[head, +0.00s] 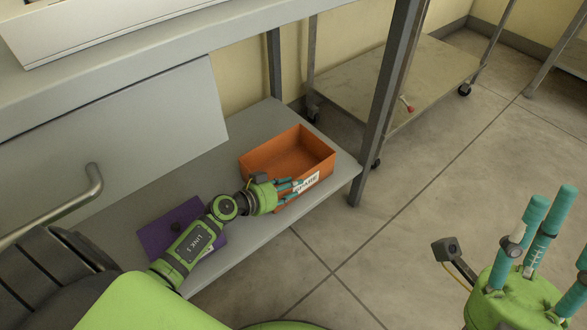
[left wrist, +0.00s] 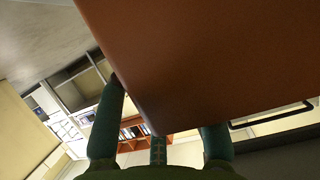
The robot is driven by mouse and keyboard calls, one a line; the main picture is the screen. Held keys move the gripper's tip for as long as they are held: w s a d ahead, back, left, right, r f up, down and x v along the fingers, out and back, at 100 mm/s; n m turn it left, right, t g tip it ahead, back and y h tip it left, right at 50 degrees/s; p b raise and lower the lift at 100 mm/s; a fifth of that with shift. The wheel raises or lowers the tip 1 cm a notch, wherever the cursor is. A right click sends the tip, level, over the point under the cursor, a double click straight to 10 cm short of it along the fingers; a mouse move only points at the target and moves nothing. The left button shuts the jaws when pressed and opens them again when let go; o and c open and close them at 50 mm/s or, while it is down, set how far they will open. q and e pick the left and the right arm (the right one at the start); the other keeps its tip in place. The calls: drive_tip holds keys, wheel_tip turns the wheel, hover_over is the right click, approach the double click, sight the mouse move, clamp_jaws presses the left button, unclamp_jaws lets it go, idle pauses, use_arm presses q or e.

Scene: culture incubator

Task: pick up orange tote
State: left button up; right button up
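The orange tote (head: 287,152) stands upright on the grey lower shelf, open at the top, with a white label on its near wall. It looks empty. My left gripper (head: 293,187) is at that near wall, its teal fingers straight and overlapping the label. In the left wrist view, the tote's brown-orange wall (left wrist: 200,60) fills the upper part, very close to the spread fingers (left wrist: 160,120). Contact cannot be told, and the fingers do not look closed on it. My right gripper (head: 552,225) is open and empty at the lower right, over the floor.
A purple flat item (head: 155,238) with a dark knob lies on the shelf under my left arm. A table leg (head: 375,130) stands right of the tote. The bench top (head: 200,60) is above. A wheeled cart (head: 430,75) stands behind; floor is clear at right.

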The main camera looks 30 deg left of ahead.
use_arm(q)
drive_tip(key=shift+w+d+f, duration=0.15)
drive_tip(key=shift+w+f, duration=0.05)
drive_tip(key=shift+w, duration=0.25)
drive_tip(key=shift+r, duration=0.1)
drive_tip(key=shift+s, duration=0.1)
drive_tip(key=shift+c, duration=0.4)
clamp_jaws()
drive_tip(key=shift+r, duration=0.2)
